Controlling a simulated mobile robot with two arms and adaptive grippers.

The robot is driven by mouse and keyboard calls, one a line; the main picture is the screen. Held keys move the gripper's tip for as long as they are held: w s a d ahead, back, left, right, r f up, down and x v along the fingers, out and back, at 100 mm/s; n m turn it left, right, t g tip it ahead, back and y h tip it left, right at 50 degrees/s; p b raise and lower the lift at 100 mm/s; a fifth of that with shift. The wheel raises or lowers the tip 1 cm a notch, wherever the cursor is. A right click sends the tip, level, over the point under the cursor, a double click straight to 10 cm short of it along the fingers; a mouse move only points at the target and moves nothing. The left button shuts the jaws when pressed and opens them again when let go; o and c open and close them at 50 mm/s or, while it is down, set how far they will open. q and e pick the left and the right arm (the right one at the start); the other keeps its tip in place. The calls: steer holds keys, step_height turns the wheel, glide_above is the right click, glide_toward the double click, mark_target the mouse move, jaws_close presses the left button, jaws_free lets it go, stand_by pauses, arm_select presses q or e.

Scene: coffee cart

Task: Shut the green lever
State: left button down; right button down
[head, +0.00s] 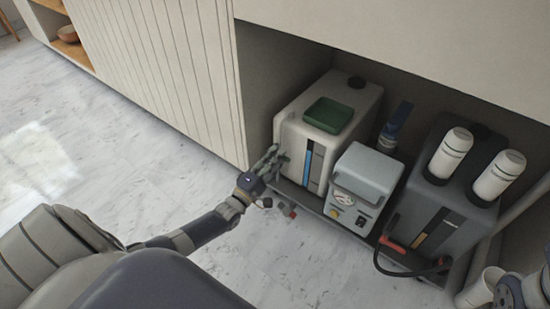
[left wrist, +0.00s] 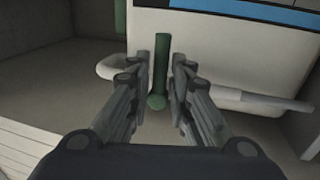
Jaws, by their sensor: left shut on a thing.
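The green lever (left wrist: 161,68) stands in the middle of the left wrist view, a narrow upright bar with a rounded lower end. My left gripper (left wrist: 161,82) has a finger on each side of it and is shut on it. In the head view, my left gripper (head: 273,160) is at the front left of the white tank (head: 291,140), inside the cabinet opening. There I cannot make out the lever apart from the fingers. The white tank also shows behind the lever in the left wrist view (left wrist: 220,45). My right gripper's fingers are not in view.
A green lid (head: 328,115) tops the white tank. A grey-blue box (head: 367,175) and a dark grey tank (head: 435,215) with white cylinders stand to its right. A black hose (head: 400,273) hangs in front. A white pipe (left wrist: 270,104) runs beside the lever. The floor (head: 150,165) is mostly clear.

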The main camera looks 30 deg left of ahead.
arm_select(q)
steer(key=c, duration=1.6)
jaws_free()
steer(key=shift+c, duration=0.2)
steer(key=v, duration=1.2)
steer(key=shift+a, duration=0.1)
